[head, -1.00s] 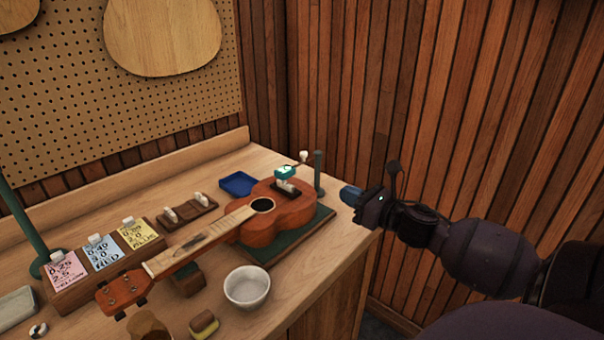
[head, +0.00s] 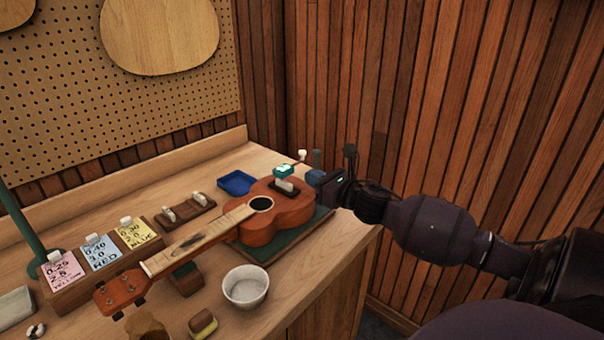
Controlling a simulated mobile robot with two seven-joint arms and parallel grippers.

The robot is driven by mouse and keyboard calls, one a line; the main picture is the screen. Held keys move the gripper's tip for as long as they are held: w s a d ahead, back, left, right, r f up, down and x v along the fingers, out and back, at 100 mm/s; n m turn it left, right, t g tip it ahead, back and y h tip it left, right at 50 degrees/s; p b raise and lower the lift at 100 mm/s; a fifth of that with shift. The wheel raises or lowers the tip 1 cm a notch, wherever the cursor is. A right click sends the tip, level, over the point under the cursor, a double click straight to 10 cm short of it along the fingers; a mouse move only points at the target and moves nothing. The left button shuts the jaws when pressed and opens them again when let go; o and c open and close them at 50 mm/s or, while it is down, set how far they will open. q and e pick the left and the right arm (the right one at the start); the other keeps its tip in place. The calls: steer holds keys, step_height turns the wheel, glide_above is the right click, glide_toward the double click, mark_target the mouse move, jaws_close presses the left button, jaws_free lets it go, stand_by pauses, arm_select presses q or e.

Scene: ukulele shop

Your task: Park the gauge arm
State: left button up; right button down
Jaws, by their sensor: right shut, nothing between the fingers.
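The ukulele (head: 282,220) lies on a dark green mat (head: 262,252) on the workbench. The teal gauge head (head: 283,171) of the gauge arm is over the ukulele's body, above the bridge. The arm's white knob (head: 302,155) shows behind it, near the top of a green post (head: 317,158). My right gripper (head: 315,178) is shut and empty, just right of the gauge head and in front of the post. It hides the lower post; I cannot tell whether it touches it. My left gripper is out of view.
A blue tray (head: 236,182) and a wooden block with pale pegs (head: 186,211) stand behind the neck. A white bowl (head: 246,287) sits in front. Colored cards (head: 101,252) stand at the left. The wood-panelled wall (head: 460,120) is behind my right arm.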

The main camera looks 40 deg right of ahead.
mark_target(293, 171)
steer(key=shift+w+a, duration=0.2)
steer(key=shift+w, duration=1.75)
steer(key=shift+w, duration=0.1)
steer(key=shift+w+a+r+m+h+p, duration=0.1)
steer(key=shift+w+a+m+h+p, duration=0.15)
steer(key=shift+w+m+h, duration=0.25)
steer(key=shift+w+a+r+m+h+p, duration=0.1)
steer(key=shift+w+m+h+p, duration=0.15)
steer(key=shift+h, duration=0.35)
steer(key=shift+w+a+f, duration=0.1)
steer(key=shift+w+f, duration=0.1)
steer(key=shift+w, duration=0.5)
